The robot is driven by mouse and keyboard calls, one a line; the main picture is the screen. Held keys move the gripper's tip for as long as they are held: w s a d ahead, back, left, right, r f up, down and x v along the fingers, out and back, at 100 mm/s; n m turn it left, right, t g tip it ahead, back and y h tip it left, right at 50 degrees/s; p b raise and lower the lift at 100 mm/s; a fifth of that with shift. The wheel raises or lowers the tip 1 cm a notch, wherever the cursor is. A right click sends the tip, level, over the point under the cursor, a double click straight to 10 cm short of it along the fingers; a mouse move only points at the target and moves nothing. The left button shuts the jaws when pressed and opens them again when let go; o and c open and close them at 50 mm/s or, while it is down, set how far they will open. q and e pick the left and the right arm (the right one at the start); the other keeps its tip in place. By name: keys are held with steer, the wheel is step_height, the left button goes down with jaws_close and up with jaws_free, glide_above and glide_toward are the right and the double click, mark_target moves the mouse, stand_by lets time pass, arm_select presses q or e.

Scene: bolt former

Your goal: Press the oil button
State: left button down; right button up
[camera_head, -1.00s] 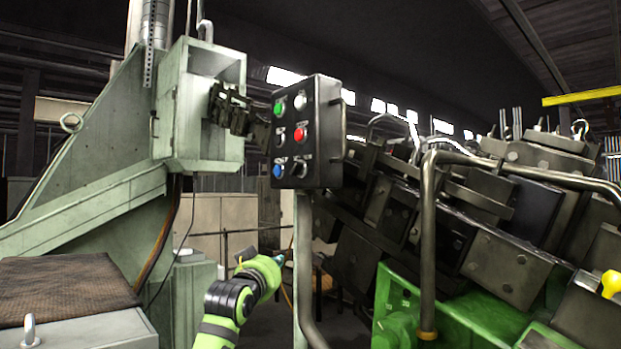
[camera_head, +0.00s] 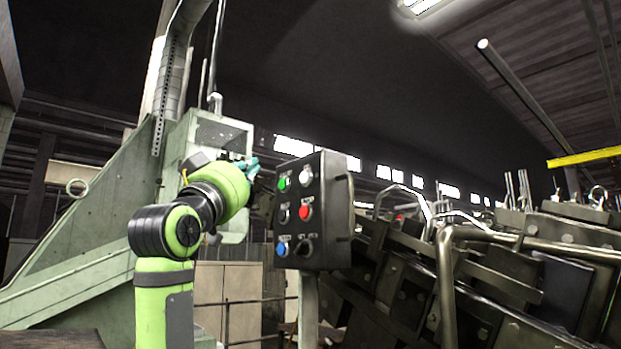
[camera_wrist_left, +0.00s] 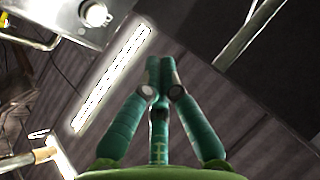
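The dark control box (camera_head: 327,210) has a green button (camera_head: 282,184), a white one (camera_head: 306,173), a black one (camera_head: 284,215), a red one (camera_head: 305,212), a blue one (camera_head: 282,248) and a black knob (camera_head: 303,247). Their labels are too small to read, so I cannot tell which is oil. My left gripper (camera_head: 252,167) is just left of the box, near the height of its top row, partly hidden by my wrist. In the left wrist view its teal fingers (camera_wrist_left: 160,65) meet at the tips, with nothing visible between them. My right gripper is not in view.
A pale green machine housing (camera_head: 90,235) stands behind my left arm. The control box is on a grey post (camera_head: 308,305). Bent metal pipes (camera_head: 445,270) and dark machine blocks (camera_head: 540,285) fill the right side. A grey box corner (camera_wrist_left: 60,12) shows in the left wrist view.

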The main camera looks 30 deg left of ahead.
mark_target(305, 178)
arm_select(q)
steer(key=shift+s+r, duration=0.15)
steer(key=w+d+p, duration=0.3)
steer(key=w+p, duration=0.1)
steer(key=w, duration=0.4)
steer(key=shift+d, duration=0.2)
steer(key=shift+w, duration=0.1)
stand_by(1.5)
steer(key=shift+w+d+p, duration=0.15)
steer(key=shift+w+p, duration=0.2)
steer(key=shift+w, duration=0.05)
